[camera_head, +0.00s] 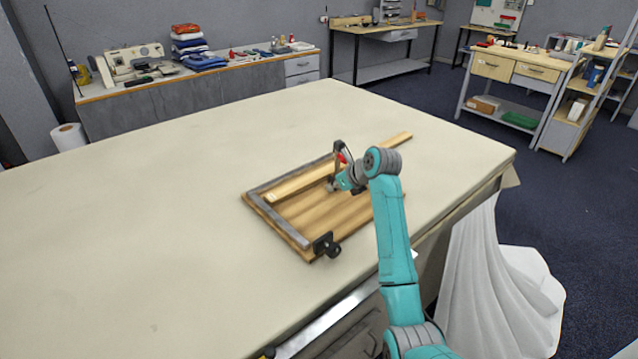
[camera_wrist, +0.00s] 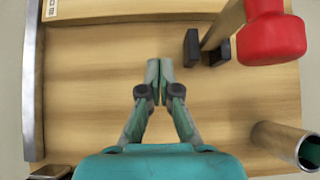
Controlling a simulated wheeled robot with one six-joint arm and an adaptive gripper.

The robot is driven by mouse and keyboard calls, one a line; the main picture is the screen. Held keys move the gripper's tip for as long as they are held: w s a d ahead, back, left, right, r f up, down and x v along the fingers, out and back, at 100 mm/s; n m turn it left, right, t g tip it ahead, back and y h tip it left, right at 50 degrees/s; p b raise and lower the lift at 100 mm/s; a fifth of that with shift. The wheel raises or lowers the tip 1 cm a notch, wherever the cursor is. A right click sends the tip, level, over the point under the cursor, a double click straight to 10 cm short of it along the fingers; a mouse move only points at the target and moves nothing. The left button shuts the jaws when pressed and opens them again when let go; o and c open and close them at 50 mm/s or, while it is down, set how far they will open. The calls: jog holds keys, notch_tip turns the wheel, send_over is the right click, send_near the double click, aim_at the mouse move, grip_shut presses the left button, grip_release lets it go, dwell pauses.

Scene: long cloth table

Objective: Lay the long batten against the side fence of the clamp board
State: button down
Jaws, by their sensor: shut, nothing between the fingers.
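The clamp board (camera_head: 325,212) is a wooden panel with grey metal fences along its left and far edges. The wrist view shows its bare wood (camera_wrist: 90,100) under my gripper and one grey fence (camera_wrist: 32,75) at left. The long pale batten (camera_head: 295,183) lies on the board alongside the far fence (camera_head: 285,175), its right end reaching past the board. I cannot tell whether it touches that fence. Its edge shows at the top of the wrist view (camera_wrist: 130,10), its left end short of the left fence. My gripper (camera_wrist: 159,64) is shut and empty over the board, apart from the batten.
A clamp with a red handle (camera_wrist: 272,35) and black pads (camera_wrist: 192,47) stands close right of my gripper. A metal tube (camera_wrist: 285,143) is at lower right. Another black clamp (camera_head: 325,243) sits at the board's near corner. The cloth table (camera_head: 130,230) is clear at left.

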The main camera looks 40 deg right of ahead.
aim_at(314, 185)
jog(key=x, duration=0.3)
jog(key=shift+w+f, duration=0.1)
jog(key=shift+f, duration=0.1)
jog(key=shift+w+a+r, duration=0.1)
jog(key=shift+w+a, duration=0.05)
jog(key=shift+w, duration=1.8)
jog(key=shift+w, duration=0.1)
